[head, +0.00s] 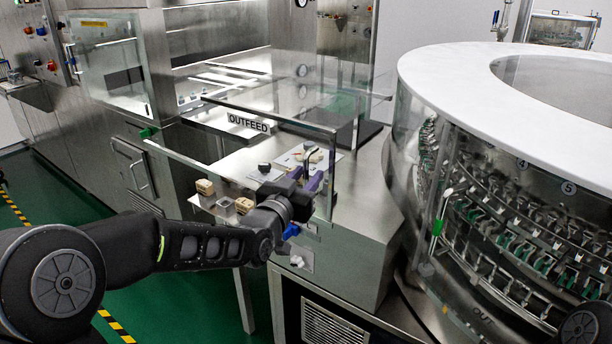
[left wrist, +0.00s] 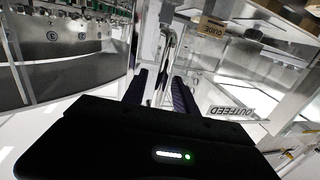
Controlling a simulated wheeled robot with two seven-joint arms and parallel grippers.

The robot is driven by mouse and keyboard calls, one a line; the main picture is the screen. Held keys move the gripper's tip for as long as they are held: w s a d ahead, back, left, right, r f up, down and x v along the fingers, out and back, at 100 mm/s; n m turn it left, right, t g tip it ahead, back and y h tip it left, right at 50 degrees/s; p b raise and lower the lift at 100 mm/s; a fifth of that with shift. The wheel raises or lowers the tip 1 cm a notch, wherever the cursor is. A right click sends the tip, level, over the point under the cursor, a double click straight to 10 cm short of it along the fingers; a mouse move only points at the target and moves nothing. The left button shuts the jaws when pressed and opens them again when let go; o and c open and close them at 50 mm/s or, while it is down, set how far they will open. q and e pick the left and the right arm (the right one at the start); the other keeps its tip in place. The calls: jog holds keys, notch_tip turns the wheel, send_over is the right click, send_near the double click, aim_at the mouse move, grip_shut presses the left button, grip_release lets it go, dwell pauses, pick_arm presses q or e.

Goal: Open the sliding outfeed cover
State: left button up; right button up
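The outfeed cover (head: 285,125) is a clear panelled box over the steel outfeed table, marked by an OUTFEED label (head: 248,123). The label also shows in the left wrist view (left wrist: 238,111). A bent metal handle (head: 309,157) stands at the cover's near right end; it also shows in the left wrist view (left wrist: 169,45). My left gripper (head: 316,181) is at this handle. In the left wrist view its two dark fingers (left wrist: 160,88) are apart, with the handle's lower part between them; contact cannot be made out. My right gripper is not in view.
The rotary washer (head: 500,190), with a white top ring and clear guard, stands close on the right. A steel cabinet (head: 115,65) stands behind at left.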

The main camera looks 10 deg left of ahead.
pick_arm(q)
jog(key=shift+c, duration=0.4)
grip_shut()
dwell(1.0)
